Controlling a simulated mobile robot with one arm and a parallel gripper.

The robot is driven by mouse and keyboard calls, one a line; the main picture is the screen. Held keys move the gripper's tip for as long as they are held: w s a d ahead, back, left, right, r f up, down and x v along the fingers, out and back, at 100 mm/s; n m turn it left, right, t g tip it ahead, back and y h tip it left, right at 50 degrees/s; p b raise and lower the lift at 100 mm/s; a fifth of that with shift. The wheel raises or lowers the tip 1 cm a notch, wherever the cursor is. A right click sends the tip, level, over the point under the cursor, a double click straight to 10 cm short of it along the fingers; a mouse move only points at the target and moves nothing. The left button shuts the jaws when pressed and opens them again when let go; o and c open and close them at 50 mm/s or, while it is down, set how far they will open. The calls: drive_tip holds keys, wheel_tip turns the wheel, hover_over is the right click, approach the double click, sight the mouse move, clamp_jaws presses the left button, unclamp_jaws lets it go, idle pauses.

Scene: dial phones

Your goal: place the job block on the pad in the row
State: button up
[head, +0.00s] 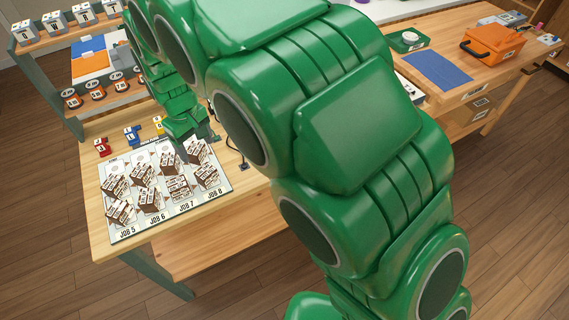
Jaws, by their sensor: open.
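Several brown-and-white printed blocks (178,187) stand in rows on a light board (122,234). The board's front edge reads JOB 5, JOB 6, JOB 7 and JOB 8. I cannot tell which one is the job block. My gripper (200,138) is open at the end of my green arm, low over the board's back right edge, close behind the right-hand blocks. Its fingertips are small and partly hidden, and I see nothing held. I cannot make out with certainty which surface is the pad in the row.
Red (101,146), blue (132,136) and yellow (158,125) small pieces stand behind the board. A shelf at upper left holds white lettered cubes (54,22) and orange-and-black round items (97,94). Another table carries a blue mat (438,71) and orange box (492,44). My arm hides the middle.

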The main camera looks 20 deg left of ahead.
drive_tip(key=w+d+r+m, duration=0.15)
drive_tip(key=d+r, duration=0.25)
drive_tip(key=d, duration=0.7)
drive_tip(key=d+r+m, duration=0.3)
drive_tip(key=d, duration=0.7)
drive_tip(key=d+r+m, duration=0.3)
drive_tip(key=d+r, duration=0.1)
drive_tip(key=d, duration=0.7)
drive_tip(key=s+d+r+m+g, duration=0.1)
drive_tip(key=s+d+m, duration=0.5)
drive_tip(key=s+d, duration=1.2)
drive_tip(key=shift+s+d+g, duration=0.2)
drive_tip(key=shift+d+g, duration=0.2)
drive_tip(key=shift+d, duration=0.1)
